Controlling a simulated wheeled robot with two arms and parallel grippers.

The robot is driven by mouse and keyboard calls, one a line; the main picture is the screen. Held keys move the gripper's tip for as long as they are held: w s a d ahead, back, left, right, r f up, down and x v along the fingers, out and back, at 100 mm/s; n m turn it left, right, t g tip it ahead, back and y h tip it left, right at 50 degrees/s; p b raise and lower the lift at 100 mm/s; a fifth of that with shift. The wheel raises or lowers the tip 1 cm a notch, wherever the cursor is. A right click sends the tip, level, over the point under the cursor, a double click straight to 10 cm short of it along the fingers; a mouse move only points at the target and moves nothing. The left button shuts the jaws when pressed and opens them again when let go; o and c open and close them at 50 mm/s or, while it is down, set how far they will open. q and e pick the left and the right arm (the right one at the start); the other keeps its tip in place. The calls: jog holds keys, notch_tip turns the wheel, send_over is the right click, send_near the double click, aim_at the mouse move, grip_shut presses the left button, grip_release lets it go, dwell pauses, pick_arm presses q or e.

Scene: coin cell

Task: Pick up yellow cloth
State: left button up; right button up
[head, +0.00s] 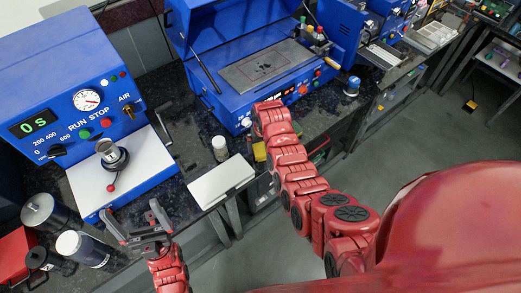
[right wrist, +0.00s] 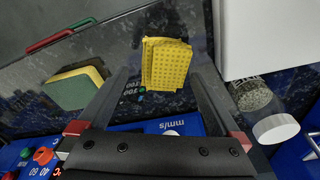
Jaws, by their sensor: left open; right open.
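The yellow cloth (right wrist: 167,62) is a small, folded, dotted piece on the dark speckled bench. In the right wrist view it lies between the two fingers of my right gripper (right wrist: 160,78), which is open, with a gap on each side. In the head view a bit of yellow, likely the cloth (head: 259,152), shows beside my right arm. My right gripper's fingers are hidden behind that arm there. My left gripper (head: 133,217) is open and empty at the bench's front edge, near the blue machine with the dial.
A yellow and dark green sponge (right wrist: 74,88) lies left of the cloth in the right wrist view. A clear jar with a white lid (right wrist: 275,128) and a white box (head: 221,181) are on the other side. A blue machine (head: 240,95) stands behind. Red and green tweezers (right wrist: 60,38) lie nearby.

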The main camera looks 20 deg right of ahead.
aim_at(261, 149)
jog(key=shift+w+a+f+p, duration=0.15)
jog(key=shift+f+p, duration=0.35)
jog(key=shift+f, duration=1.15)
jog(key=c, duration=1.4)
jog(key=shift+r, duration=0.15)
jog(key=shift+c, duration=0.2)
